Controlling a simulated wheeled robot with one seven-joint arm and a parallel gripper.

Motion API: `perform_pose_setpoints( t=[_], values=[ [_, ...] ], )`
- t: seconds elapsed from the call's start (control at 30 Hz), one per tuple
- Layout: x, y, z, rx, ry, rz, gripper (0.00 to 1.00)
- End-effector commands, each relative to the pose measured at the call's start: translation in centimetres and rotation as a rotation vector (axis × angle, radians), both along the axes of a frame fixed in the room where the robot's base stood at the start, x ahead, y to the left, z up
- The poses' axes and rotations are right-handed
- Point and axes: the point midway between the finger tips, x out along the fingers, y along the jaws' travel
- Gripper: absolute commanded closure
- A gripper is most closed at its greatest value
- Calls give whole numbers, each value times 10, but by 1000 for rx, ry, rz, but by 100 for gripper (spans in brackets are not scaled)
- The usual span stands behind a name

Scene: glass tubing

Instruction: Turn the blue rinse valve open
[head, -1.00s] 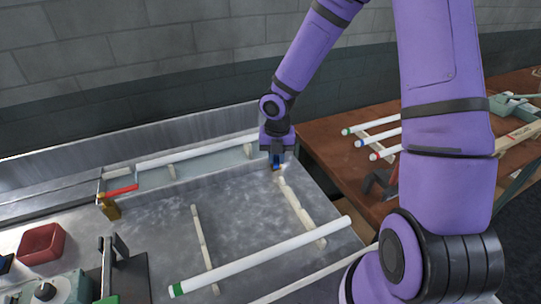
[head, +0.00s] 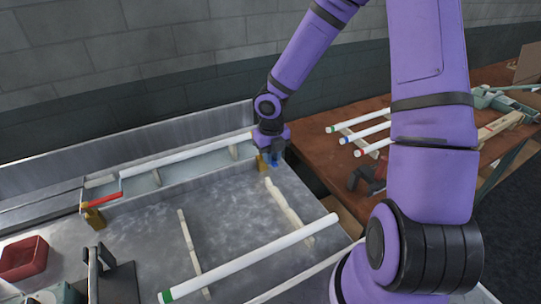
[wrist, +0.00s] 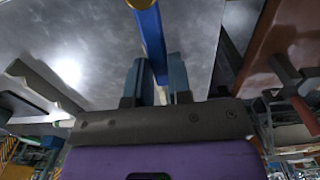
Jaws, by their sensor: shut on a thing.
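The blue rinse valve handle (wrist: 152,40) runs between my gripper's two fingers in the wrist view, with a brass part at its top end. In the head view the blue handle (head: 273,162) shows small at the far right corner of the metal bench, beside its brass body (head: 262,165). My gripper (head: 272,155) points down there and is shut on the blue handle; in the wrist view the fingers (wrist: 155,80) lie on either side of it. My wrist hides part of the valve in the head view.
A red-handled valve (head: 105,199) stands at the trough's left end. A white tube (head: 175,158) lies along the trough. Another white tube with a green end (head: 250,262) lies across rails on the metal bench. A brown table (head: 400,130) holding several tubes stands at right.

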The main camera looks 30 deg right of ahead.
Motion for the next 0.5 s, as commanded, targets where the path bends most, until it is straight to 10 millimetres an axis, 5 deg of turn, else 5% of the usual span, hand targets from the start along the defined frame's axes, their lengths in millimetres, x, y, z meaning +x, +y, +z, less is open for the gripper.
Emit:
perform_pose_setpoints(
  t=[0.23,0.27,0.33,0.5],
  values=[
    [1,0,0,0,-2,1,100],
    [1,0,0,0,-2,1,77],
    [1,0,0,0,-2,1,60],
    [1,0,0,0,-1,0,55]
  ],
)
